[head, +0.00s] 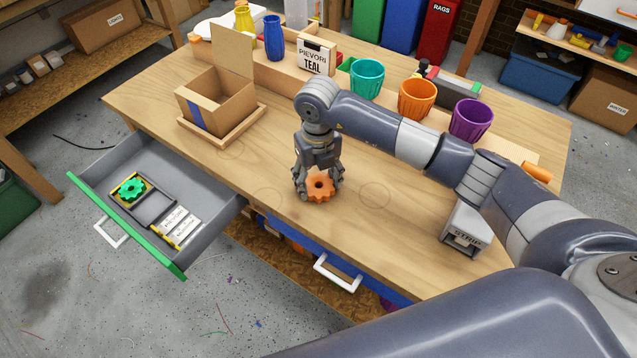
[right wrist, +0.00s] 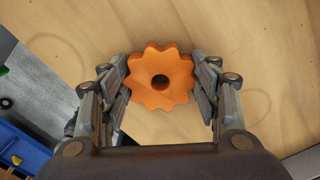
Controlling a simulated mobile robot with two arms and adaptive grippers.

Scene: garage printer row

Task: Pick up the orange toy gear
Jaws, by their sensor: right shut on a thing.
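The orange toy gear (head: 320,187) is at the wooden table's near part, between the fingers of my right gripper (head: 318,190). In the right wrist view the gear (right wrist: 160,93) shows whole, with its central hole, and a finger of the right gripper (right wrist: 162,85) presses on each side. My right gripper is shut on it. I cannot tell whether the gear touches the table or is just above it. My left gripper is not in view.
An open drawer (head: 225,215) at the left holds a green gear (head: 132,189) in a tray. A cardboard box (head: 222,100) stands open on the table. Teal (head: 367,78), orange (head: 417,97) and purple (head: 471,119) cups stand behind my right arm. Table around the gear is clear.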

